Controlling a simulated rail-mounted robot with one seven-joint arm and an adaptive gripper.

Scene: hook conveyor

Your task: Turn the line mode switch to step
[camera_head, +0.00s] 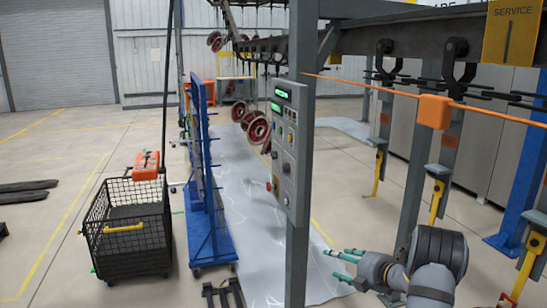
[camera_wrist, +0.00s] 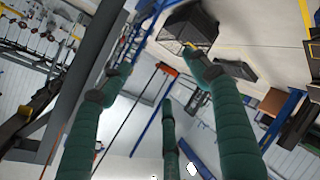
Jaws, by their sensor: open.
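A grey control panel (camera_head: 290,150) is fixed to a grey upright post in the middle of the head view, seen at a steep angle. It carries two green displays, small coloured buttons, several dark knobs and a red button low on its left edge. The line mode switch is one of these small controls; I cannot tell which, nor its setting. My gripper (camera_head: 345,263) is below and to the right of the panel, apart from it. Its green fingers are spread and empty, also in the wrist view (camera_wrist: 160,65). I cannot make out the panel in the wrist view.
An orange cable with an orange box (camera_head: 434,111) crosses right of the panel. Hook carriers hang from the overhead rail (camera_head: 400,38). A blue rack (camera_head: 208,190) and a black mesh cart (camera_head: 130,230) stand left. The floor between cart and shutter is mostly clear.

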